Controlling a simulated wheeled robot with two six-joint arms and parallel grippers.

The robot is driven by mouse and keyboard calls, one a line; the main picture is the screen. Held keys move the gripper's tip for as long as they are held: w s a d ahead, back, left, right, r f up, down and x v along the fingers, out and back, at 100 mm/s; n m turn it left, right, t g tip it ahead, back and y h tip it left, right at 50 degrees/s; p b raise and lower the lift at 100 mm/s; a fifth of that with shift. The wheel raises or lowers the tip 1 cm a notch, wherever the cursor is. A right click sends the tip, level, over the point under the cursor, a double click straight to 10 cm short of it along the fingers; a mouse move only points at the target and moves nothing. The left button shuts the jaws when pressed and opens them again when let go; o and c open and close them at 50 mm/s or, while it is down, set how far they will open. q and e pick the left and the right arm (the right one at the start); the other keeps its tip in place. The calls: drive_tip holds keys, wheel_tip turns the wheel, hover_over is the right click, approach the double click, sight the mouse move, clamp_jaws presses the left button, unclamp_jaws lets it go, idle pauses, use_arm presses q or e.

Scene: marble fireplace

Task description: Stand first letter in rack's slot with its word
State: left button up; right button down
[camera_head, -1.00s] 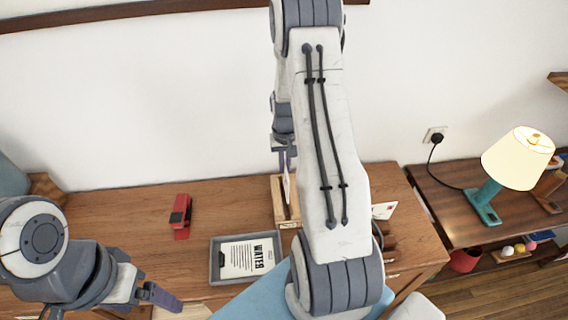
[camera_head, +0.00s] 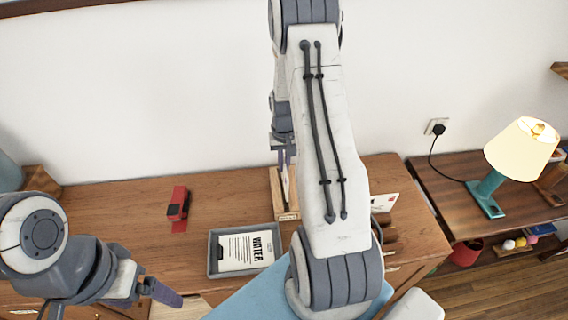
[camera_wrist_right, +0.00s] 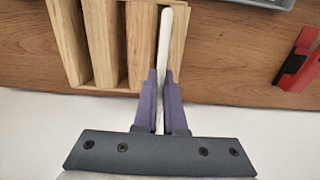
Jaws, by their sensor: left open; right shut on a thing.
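The wooden rack (camera_head: 288,214) stands on the desk, mostly hidden behind my right arm. In the right wrist view its parallel wooden dividers (camera_wrist_right: 140,45) show with slots between them. My right gripper (camera_wrist_right: 160,78) is shut on a thin white letter (camera_wrist_right: 165,40), seen edge-on. The letter lines up with the rack's end slot on the right in that view; how deep it sits I cannot tell. A grey tray (camera_head: 214,262) in front holds a sheet headed WATER (camera_head: 247,252). My left gripper (camera_head: 160,291) is open and empty, left of the tray.
A red and black stapler-like object (camera_head: 178,208) lies left of the tray. A white envelope with a red mark (camera_head: 384,204) shows right of my arm. A lamp (camera_head: 522,148) stands on the lower side table at right. The desk's left part is clear.

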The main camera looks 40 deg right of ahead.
drive_tip(key=shift+f, duration=0.1)
drive_tip(key=shift+f+b, duration=0.6)
drive_tip(key=shift+f, duration=0.2)
drive_tip(key=shift+f, duration=0.3)
drive_tip(key=shift+f+b, duration=0.8)
drive_tip(key=shift+b, duration=0.05)
drive_tip(key=shift+f, duration=0.15)
drive_tip(key=shift+f+b, duration=1.15)
drive_tip(key=shift+f, duration=0.4)
drive_tip(key=shift+f, duration=0.15)
drive_tip(key=c, duration=0.9)
unclamp_jaws()
